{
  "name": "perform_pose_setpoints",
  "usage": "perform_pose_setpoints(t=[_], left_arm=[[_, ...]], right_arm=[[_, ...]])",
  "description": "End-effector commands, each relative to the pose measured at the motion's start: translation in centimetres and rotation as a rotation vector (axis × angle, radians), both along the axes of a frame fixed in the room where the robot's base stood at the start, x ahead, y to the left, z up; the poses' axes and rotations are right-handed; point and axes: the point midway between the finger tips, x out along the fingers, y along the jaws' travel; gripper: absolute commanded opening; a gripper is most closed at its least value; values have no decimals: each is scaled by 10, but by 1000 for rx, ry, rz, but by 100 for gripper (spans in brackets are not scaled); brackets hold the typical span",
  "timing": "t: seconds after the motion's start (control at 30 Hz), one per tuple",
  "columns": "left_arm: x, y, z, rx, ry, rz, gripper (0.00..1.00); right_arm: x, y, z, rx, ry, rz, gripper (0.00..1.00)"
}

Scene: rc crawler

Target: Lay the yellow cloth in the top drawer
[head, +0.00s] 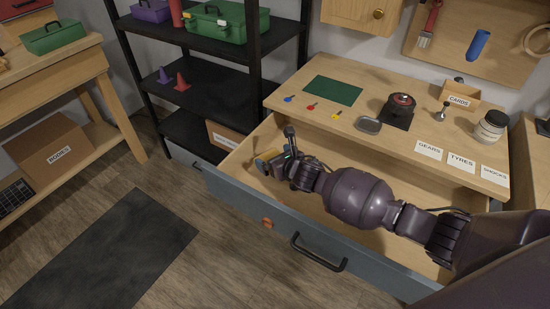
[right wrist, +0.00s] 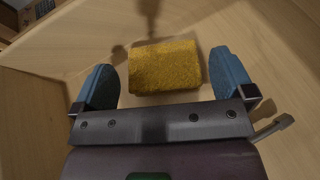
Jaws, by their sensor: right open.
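The yellow cloth (right wrist: 163,67) is a small folded, rough-textured block. In the right wrist view it appears to lie on the wooden floor of the open top drawer (right wrist: 270,55). My right gripper (right wrist: 164,88) is open, with one blue-padded finger on each side of the cloth and a visible gap at both sides. In the head view my right gripper (head: 267,161) reaches down into the left end of the pulled-out drawer (head: 235,190), and it mostly hides the cloth. My left gripper is not in view.
The bench top (head: 380,85) above the drawer holds a green mat (head: 333,90), small coloured items, a metal dish (head: 368,124), a jar (head: 490,127) and labels. A black shelf (head: 200,92) stands to the left. The drawer front has a black handle (head: 318,254).

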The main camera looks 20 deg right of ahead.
Motion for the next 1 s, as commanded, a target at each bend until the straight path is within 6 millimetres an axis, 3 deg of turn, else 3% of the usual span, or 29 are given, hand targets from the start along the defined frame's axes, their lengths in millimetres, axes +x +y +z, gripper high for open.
perform_pose_setpoints(t=[0.07,0.6,1.0], left_arm=[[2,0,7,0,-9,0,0],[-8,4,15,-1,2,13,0],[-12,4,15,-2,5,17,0]], right_arm=[[-2,-1,12,0,-3,-1,100],[-90,-25,48,0,-3,0,100],[-107,-29,53,1,-2,0,100]])
